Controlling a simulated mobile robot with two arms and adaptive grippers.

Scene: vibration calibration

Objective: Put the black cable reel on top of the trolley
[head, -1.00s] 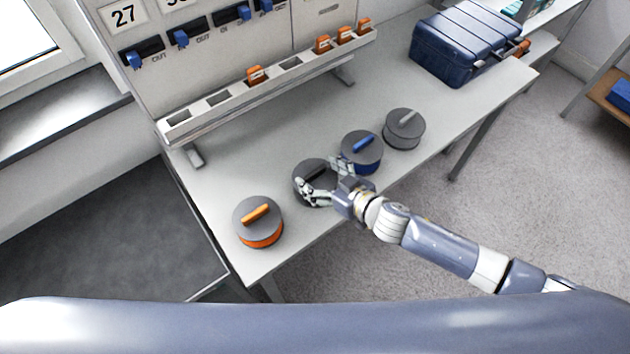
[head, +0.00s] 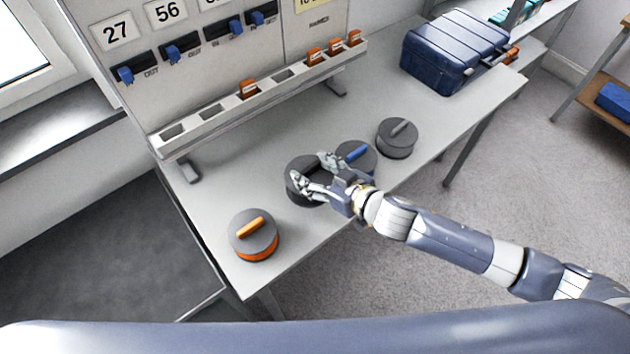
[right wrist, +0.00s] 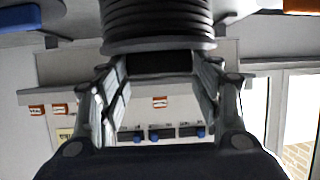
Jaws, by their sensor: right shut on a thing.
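The black cable reel (head: 301,187) is a dark round drum above the table, between the orange reel and the blue reel. My right gripper (head: 314,173) is shut on its top handle. In the right wrist view the ribbed black reel (right wrist: 158,22) fills the top of the picture, with its handle (right wrist: 158,63) between the two fingers (right wrist: 160,85). The gripper hides part of the reel in the head view. My left gripper is not in view. I cannot make out a trolley for certain.
The orange reel (head: 254,238), blue reel (head: 352,160) and grey reel (head: 397,140) stand on the grey table (head: 215,195). A blue case (head: 455,50) is at its far right. A slotted rail (head: 215,122) runs along the back. A shelf (head: 607,98) stands at right.

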